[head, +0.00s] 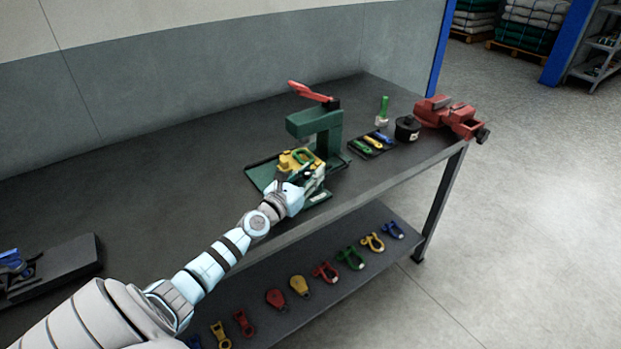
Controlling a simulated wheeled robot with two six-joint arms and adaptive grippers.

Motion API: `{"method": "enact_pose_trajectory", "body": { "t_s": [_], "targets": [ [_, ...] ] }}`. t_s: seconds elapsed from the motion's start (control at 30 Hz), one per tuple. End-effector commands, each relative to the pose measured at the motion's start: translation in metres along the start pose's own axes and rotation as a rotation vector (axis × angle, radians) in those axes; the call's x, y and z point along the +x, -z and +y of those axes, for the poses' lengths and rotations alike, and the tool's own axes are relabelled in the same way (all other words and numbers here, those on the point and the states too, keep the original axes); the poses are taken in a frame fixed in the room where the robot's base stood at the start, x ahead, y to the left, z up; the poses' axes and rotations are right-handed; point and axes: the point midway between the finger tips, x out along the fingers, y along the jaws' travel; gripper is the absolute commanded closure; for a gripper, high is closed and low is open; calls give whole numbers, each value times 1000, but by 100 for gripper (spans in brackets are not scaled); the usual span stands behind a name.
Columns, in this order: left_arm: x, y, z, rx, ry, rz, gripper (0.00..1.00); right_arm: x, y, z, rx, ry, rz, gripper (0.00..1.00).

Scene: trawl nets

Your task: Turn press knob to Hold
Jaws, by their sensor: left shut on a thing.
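The green press (318,123) stands on the dark workbench, with a red lever (308,91) raised at its top. My left gripper (310,172) reaches in from the lower left and is shut at the front of the press, low down near its base. The press knob cannot be made out; the gripper covers that spot, so its setting cannot be read. A yellow and green piece (297,159) shows just beside the gripper, in front of the press column. My right gripper is out of view.
A lower shelf (340,285) holds several coloured shackles.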

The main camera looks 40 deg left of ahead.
Motion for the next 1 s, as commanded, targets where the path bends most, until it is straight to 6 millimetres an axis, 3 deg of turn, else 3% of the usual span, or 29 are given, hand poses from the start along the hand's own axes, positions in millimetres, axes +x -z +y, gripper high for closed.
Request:
{"method": "enact_pose_trajectory", "body": {
  "t_s": [0.33, 0.37, 0.5, 1.0],
  "targets": [
    [0, 0, 0, 6, 3, 1, 100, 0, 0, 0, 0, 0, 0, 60],
    [0, 0, 0, 6, 3, 1, 71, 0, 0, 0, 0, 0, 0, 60],
    [0, 0, 0, 5, 3, 0, 51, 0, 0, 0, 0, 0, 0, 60],
    [0, -1, 0, 4, 3, 0, 51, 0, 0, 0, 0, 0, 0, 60]
  ]
}}
